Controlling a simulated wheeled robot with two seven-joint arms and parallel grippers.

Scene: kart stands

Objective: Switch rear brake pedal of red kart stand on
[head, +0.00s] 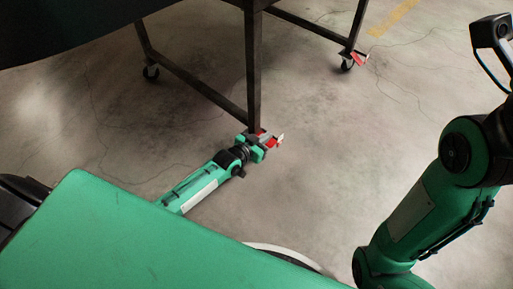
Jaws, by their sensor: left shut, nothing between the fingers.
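The kart stand has a dark frame, with a leg (253,70) running down to the floor near the middle of the head view. A red brake pedal (271,143) shows in part at the foot of this leg. My left gripper (263,143) is shut and empty, low at that foot, right by the pedal. It hides the caster there and part of the pedal. I cannot tell whether it touches the pedal or whether the pedal is on or off. Another red pedal (359,58) shows at the far right caster (346,65). My right gripper is out of view.
A dark panel (70,25) of the stand overhangs at the upper left. Another caster (150,72) stands at the left, and a low crossbar (200,88) runs to the near leg. The concrete floor (340,140) to the right is clear.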

